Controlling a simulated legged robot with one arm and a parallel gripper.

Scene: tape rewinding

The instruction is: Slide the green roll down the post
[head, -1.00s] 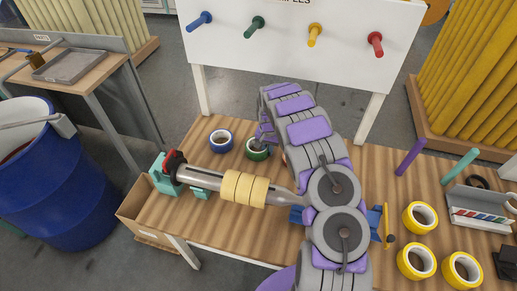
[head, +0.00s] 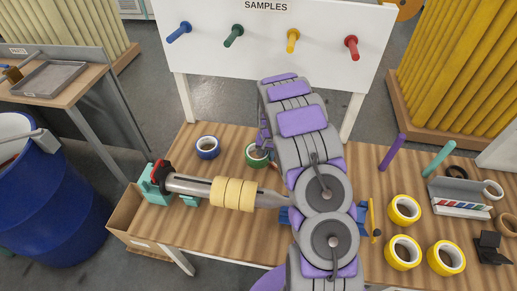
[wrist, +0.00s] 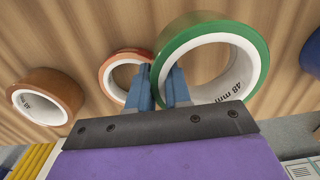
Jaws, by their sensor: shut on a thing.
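The green roll (head: 250,160) stands at the back middle of the wooden table in the head view, partly hidden by my arm. In the wrist view the green roll (wrist: 259,45) is large, with a white core marked 48 mm. My gripper (wrist: 162,85) is shut on its near-left wall, one finger inside the ring and one outside. In the head view my gripper (head: 263,143) is at the roll, its fingertips hardly visible. A green post (head: 233,36) sticks out of the white SAMPLES board, apart from the roll.
A blue roll (head: 208,147) lies left of the green one. An orange roll (wrist: 121,72) is close beside my fingers, and a brown roll (wrist: 47,97) is farther left. A spindle with tan rolls (head: 233,194) lies in front. Blue, yellow and red posts share the board.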

